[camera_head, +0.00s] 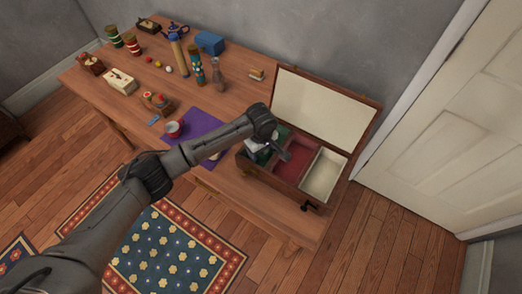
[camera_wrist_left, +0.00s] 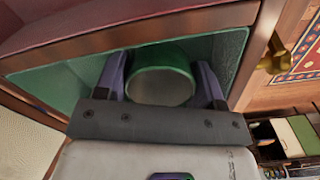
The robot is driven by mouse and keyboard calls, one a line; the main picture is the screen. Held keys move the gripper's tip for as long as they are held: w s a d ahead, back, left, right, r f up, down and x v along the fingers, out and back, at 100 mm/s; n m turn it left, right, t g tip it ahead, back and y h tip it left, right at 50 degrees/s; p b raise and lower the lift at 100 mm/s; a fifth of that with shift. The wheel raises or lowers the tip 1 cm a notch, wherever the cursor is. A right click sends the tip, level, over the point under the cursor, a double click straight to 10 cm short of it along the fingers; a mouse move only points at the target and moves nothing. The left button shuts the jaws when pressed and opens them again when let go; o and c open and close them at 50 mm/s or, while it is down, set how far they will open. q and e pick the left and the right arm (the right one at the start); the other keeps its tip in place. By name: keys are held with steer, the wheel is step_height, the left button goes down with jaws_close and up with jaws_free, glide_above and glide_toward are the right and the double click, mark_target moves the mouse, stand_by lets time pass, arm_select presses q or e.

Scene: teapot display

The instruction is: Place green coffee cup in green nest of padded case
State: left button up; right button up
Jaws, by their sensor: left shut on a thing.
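The padded case (camera_head: 262,174) stands open at the right of the table, its lid raised. It has a green nest (camera_head: 283,133), a red nest (camera_head: 298,157) and a cream nest (camera_head: 323,175). My left gripper (camera_head: 266,155) is down at the green nest and covers much of it in the head view. In the left wrist view the left gripper (camera_wrist_left: 162,80) is shut on the green coffee cup (camera_wrist_left: 165,55), one finger on each side. The cup is within the green nest (camera_wrist_left: 50,80); whether it touches the floor is unclear. The right gripper is out of view.
A red cup (camera_head: 174,129) sits on a purple cloth (camera_head: 205,125) left of the case. Bare wood lies behind the case's left side.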

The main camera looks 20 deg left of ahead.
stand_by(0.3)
arm_select(q)
steer(key=o, duration=0.7)
steer(key=shift+f, duration=0.15)
steer(key=shift+c, duration=0.2)
step_height(320, 180, up, 12)
steer(key=p, duration=0.3)
steer(key=shift+r, duration=0.25)
